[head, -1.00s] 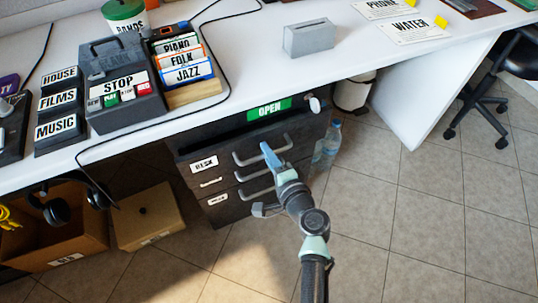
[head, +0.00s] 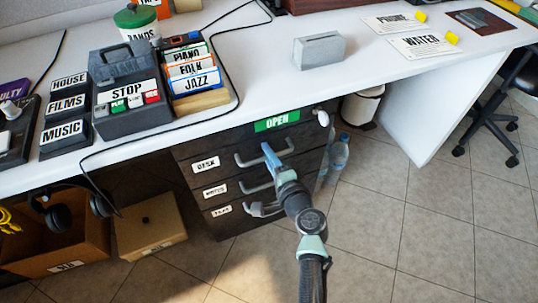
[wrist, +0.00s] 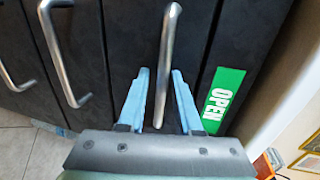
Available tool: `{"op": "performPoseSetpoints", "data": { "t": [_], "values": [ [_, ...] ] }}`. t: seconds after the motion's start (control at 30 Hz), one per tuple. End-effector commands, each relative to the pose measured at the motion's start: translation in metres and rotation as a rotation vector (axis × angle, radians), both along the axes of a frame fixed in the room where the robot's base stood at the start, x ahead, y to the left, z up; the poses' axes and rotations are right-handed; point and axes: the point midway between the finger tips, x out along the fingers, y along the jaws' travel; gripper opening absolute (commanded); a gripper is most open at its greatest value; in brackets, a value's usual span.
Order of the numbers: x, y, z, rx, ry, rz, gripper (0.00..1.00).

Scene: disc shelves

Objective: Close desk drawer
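The desk drawer (head: 228,150) is the top one in a dark drawer unit under the white desk, with a "DESK" label at its left. Its front looks flush with the unit, and no gap shows above it. Its metal handle (head: 250,162) also shows in the wrist view (wrist: 170,40). My gripper (head: 268,150) is at this handle. In the wrist view, my blue fingers (wrist: 160,78) are apart, one on each side of the handle's end. I cannot tell whether either finger touches the handle.
Two lower drawers with handles are below. A green "OPEN" sign (head: 277,121) is above the desk drawer. Water bottles (head: 338,158) stand right of the unit. A cardboard box (head: 60,240) and a smaller box (head: 153,225) are at left.

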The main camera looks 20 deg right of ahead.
Motion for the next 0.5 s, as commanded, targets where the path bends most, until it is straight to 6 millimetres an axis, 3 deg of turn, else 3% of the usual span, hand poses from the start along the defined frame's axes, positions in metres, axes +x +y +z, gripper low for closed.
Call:
{"op": "performPoseSetpoints", "data": {
  "t": [0.13,0.27,0.5],
  "values": [
    [0.002,0.000,0.008,-0.003,-0.014,0.002,0.45],
    [-0.008,0.000,0.010,-0.002,-0.012,0.002,0.45],
    [-0.055,-0.002,0.018,-0.001,-0.004,-0.002,0.45]
  ]
}}
